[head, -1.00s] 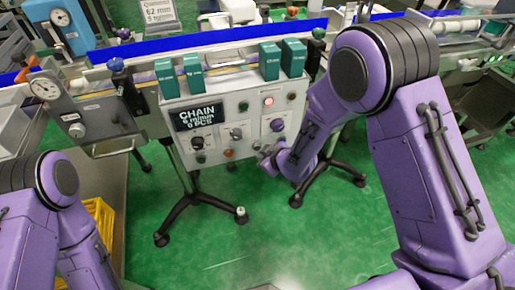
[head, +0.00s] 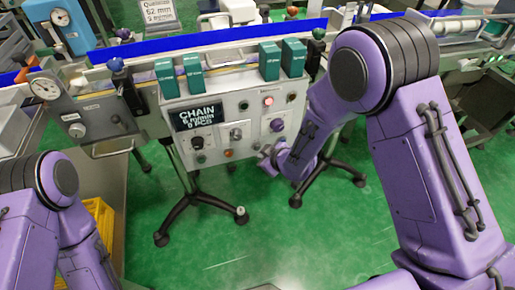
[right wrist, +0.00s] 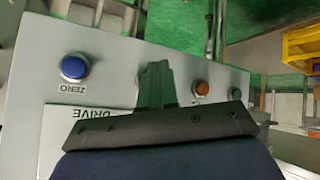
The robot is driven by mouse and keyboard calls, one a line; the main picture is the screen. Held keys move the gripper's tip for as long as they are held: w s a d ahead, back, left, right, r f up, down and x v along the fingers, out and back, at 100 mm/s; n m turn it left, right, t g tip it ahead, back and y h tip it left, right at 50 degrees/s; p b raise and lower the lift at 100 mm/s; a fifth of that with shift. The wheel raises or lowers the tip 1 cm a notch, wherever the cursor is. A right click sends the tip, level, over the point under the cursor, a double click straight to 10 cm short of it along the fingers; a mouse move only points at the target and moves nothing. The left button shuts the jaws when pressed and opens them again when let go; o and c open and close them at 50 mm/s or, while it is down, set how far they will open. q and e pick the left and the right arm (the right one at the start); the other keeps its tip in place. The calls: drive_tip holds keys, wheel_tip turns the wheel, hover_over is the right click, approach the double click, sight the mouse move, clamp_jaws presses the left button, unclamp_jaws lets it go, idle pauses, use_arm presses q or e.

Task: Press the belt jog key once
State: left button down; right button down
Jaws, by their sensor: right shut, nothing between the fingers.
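The control panel (head: 212,143), a light grey box on a stand, has a dark screen (head: 198,115) reading CHAIN, 6 m/min, 0 PCS. Its lower row of keys includes an orange one (head: 229,153). In the right wrist view, the panel face carries a blue key labelled ZERO (right wrist: 75,66), an orange key (right wrist: 200,89) and a green key (right wrist: 236,94). My right gripper (head: 265,162) is shut and empty at the panel's lower right; its fingers (right wrist: 156,80) hide the face between blue and orange. I cannot read a jog label or tell whether the fingertips touch. My left gripper is out of view.
Green boxes (head: 269,61) stand along the conveyor above. A dial gauge (head: 46,87) is at the left. A yellow crate (head: 101,225) sits low at the left.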

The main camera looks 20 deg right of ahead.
drive_tip(key=shift+w, duration=0.1)
idle(0.5)
drive_tip(key=shift+w, duration=0.35)
drive_tip(key=shift+w, duration=0.4)
idle(0.5)
drive_tip(key=shift+s, duration=0.1)
drive_tip(key=shift+s+p, duration=0.5)
drive_tip(key=shift+s, duration=0.25)
drive_tip(key=s+p, duration=0.1)
drive_tip(key=s, duration=0.4)
drive_tip(key=shift+d, duration=0.1)
